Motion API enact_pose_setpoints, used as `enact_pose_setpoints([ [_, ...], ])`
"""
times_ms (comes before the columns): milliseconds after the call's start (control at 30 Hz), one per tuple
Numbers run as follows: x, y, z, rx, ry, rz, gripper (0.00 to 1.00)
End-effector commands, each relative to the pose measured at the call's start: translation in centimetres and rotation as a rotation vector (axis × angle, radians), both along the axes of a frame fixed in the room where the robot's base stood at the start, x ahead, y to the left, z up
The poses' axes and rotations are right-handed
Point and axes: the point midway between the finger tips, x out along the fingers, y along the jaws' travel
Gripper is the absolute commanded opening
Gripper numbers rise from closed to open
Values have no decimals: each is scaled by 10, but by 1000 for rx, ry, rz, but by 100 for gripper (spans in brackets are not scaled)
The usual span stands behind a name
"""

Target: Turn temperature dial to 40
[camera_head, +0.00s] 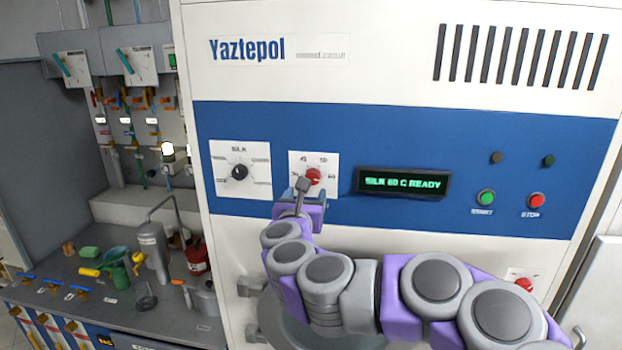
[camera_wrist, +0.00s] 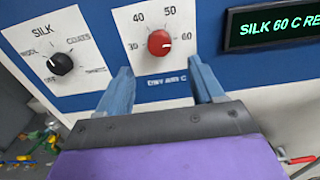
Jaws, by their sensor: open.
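The red temperature dial (camera_wrist: 159,42) sits on a white plate marked 30, 40, 50 and 60. A small light mark on it seems to point toward the 60 side. In the head view the dial (camera_head: 313,176) shows just above my gripper (camera_head: 303,193). In the wrist view my gripper (camera_wrist: 160,63) is open, its two blue fingers spread left and right just below the dial, with nothing between them. No contact with the dial is visible. The display (camera_wrist: 272,25) reads SILK 60 C, and in the head view the display (camera_head: 403,182) ends in READY.
A black fabric dial (camera_head: 239,172) is left of the temperature dial. A green START button (camera_head: 486,197) and a red STOP button (camera_head: 536,200) are at the right. My arm crosses the machine's lower front. A cluttered grey bench (camera_head: 180,318) stands left.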

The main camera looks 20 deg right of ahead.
Motion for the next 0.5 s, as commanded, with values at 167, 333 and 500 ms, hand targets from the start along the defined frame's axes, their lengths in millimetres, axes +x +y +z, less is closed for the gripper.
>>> enact_pose_setpoints([
  [167, 27, -18, 0, -3, 3, -3, 67],
  [333, 49, -34, 1, -2, 0, -2, 67],
  [500, 65, -44, 1, -1, 0, 0, 67],
])
